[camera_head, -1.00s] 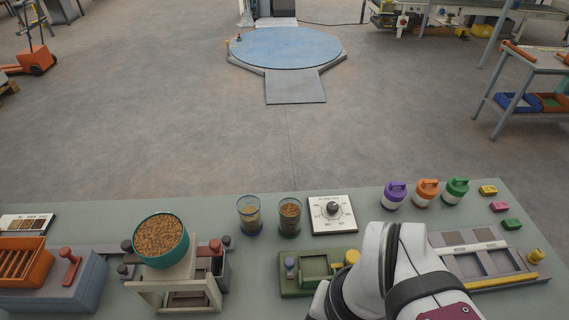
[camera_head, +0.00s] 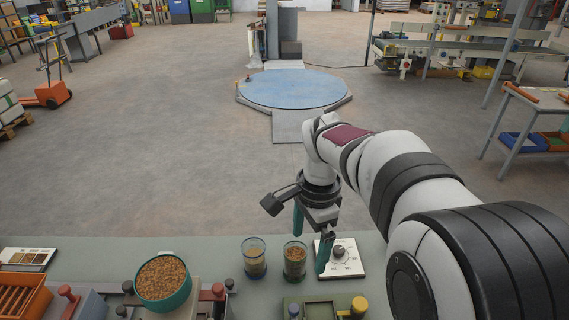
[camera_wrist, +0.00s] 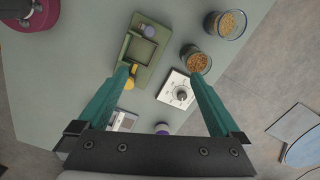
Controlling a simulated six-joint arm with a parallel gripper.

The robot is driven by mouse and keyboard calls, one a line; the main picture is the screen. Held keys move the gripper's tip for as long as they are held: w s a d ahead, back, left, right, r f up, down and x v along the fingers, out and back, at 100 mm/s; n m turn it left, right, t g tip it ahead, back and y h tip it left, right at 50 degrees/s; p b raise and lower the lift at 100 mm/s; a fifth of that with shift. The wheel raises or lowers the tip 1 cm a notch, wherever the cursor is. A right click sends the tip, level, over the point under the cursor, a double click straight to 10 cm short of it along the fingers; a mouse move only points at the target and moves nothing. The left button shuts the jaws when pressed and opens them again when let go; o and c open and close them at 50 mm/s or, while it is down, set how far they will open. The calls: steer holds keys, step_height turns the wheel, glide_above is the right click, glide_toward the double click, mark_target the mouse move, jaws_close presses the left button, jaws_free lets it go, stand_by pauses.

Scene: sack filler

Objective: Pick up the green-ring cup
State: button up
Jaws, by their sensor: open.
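The green-ring cup (camera_head: 294,262) is a clear glass with brown pellets in it, upright on the bench between the other glass and the dial box. It also shows in the wrist view (camera_wrist: 197,61), just beyond the tip of the right finger. A similar cup with a blue ring (camera_head: 254,258) stands to its left and shows in the wrist view too (camera_wrist: 227,25). My gripper (camera_head: 310,236) has two teal fingers spread apart with nothing between them. It hangs above the bench near the green-ring cup and the dial box. In the wrist view, the gripper (camera_wrist: 162,75) points down at the bench.
The white dial box (camera_head: 345,259) stands close to the right of the green-ring cup. A teal bowl of pellets (camera_head: 165,282) on a stand is to the left. A green tray fixture (camera_wrist: 145,50) with a yellow knob lies in front of the cups.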

mark_target(295, 263)
steer(key=w+a+f+m, duration=0.1)
steer(key=w+f+m, duration=0.4)
steer(key=w, duration=0.5)
steer(key=shift+n+h, duration=0.3)
steer(key=shift+n, duration=0.3)
steer(key=f, duration=1.6)
steer(key=shift+s+a+f, duration=0.15)
steer(key=shift+s+a, duration=0.05)
steer(key=c, duration=1.4)
steer(key=shift+o, duration=0.2)
